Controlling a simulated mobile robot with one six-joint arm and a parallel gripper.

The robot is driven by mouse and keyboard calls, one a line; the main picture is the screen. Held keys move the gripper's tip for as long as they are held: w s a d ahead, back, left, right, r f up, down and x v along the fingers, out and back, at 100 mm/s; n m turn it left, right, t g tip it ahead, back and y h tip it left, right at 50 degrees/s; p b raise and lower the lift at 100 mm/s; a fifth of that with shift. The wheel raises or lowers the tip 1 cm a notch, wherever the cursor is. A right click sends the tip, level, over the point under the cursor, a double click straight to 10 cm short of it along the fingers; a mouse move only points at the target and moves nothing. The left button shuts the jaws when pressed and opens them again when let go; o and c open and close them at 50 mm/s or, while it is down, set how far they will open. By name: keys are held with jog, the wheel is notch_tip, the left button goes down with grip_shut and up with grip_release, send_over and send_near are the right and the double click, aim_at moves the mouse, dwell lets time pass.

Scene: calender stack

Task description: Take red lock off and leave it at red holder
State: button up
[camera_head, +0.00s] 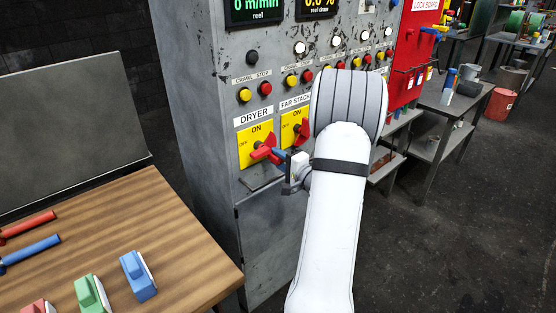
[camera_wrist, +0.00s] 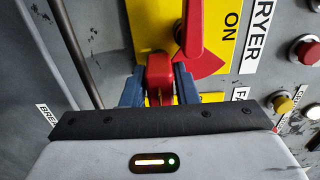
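The red lock (camera_wrist: 159,76) sits just below the red handle (camera_wrist: 191,28) of the yellow DRYER switch in the wrist view. My gripper (camera_wrist: 159,86) has its blue fingers on both sides of the lock, with no gap visible, so it appears shut on it. In the head view my gripper (camera_head: 283,161) is at the DRYER switch (camera_head: 247,145), and the lock is mostly hidden there. Whether the lock is still attached to the switch cannot be told. No red holder can be identified with certainty; a red block (camera_head: 36,306) lies on the wooden table, cut by the frame edge.
A FAR STACK switch (camera_head: 290,124) with a red handle is close to the right of the DRYER switch. The wooden table (camera_head: 185,240) at left bears green (camera_head: 90,294) and blue (camera_head: 138,276) blocks and tubes. A red lock board (camera_head: 408,60) stands right of the cabinet.

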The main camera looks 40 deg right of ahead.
grip_shut()
jog(key=shift+s, duration=0.2)
dwell(0.4)
jog(key=shift+s+d+b, duration=0.2)
jog(key=shift+s+b, duration=1.05)
jog(key=shift+s, duration=0.85)
